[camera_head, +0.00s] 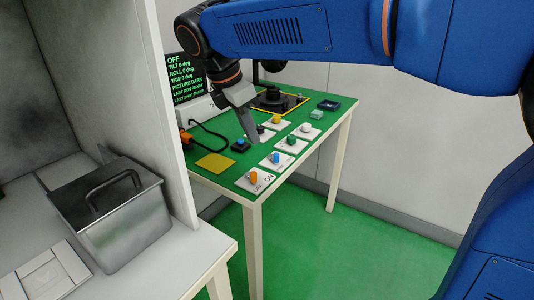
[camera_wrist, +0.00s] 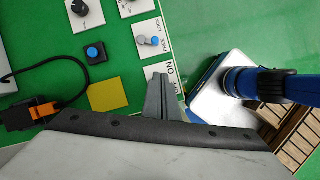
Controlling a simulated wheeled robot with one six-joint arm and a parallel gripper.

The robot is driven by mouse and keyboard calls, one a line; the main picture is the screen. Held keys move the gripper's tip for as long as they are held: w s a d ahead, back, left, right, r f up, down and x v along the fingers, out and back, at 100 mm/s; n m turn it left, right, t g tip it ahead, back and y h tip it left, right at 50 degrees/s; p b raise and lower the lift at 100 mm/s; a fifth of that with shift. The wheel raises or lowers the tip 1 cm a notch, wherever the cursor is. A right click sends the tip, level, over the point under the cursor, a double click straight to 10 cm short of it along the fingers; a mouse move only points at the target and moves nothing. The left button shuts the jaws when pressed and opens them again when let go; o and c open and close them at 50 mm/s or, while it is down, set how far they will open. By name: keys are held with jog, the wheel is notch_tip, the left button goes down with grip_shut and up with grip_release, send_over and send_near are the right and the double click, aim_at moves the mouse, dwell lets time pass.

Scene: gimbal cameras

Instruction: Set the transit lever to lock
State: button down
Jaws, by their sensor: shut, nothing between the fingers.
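The blue transit lever (camera_wrist: 148,41) is on a white plate marked FREE and LOCK in the wrist view. It also shows in the head view as a blue knob (camera_head: 276,157) on its plate on the green table. I cannot tell which mark it points to. My gripper (camera_head: 253,139) is shut and empty above the table, tip down. In the wrist view my gripper (camera_wrist: 157,82) is apart from the lever and covers part of the ON/OFF plate (camera_wrist: 153,72). The orange switch (camera_head: 253,176) of that plate shows in the head view.
Several plates with knobs, such as a green one (camera_head: 291,140), stand close to the lever. A blue button (camera_head: 240,144), a yellow square (camera_head: 215,163) and an orange plug with a cable (camera_head: 186,139) lie at left. A screen (camera_head: 188,78) reads OFF. A metal bin (camera_head: 112,215) stands on the nearer table.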

jog(key=shift+w+a+r+n, duration=0.15)
jog(key=shift+a+n, duration=0.35)
jog(key=shift+a, duration=0.6)
jog(key=x, duration=0.9)
jog(key=shift+d+f, duration=0.2)
jog(key=shift+f, duration=0.1)
jog(key=shift+w+d+f, duration=0.1)
jog(key=shift+w+d, duration=0.3)
jog(key=shift+d, duration=0.2)
jog(key=shift+w+d+f, duration=0.1)
jog(key=shift+w+d, duration=0.35)
jog(key=shift+d, duration=0.2)
jog(key=shift+w+d, duration=0.35)
jog(key=shift+d, duration=0.1)
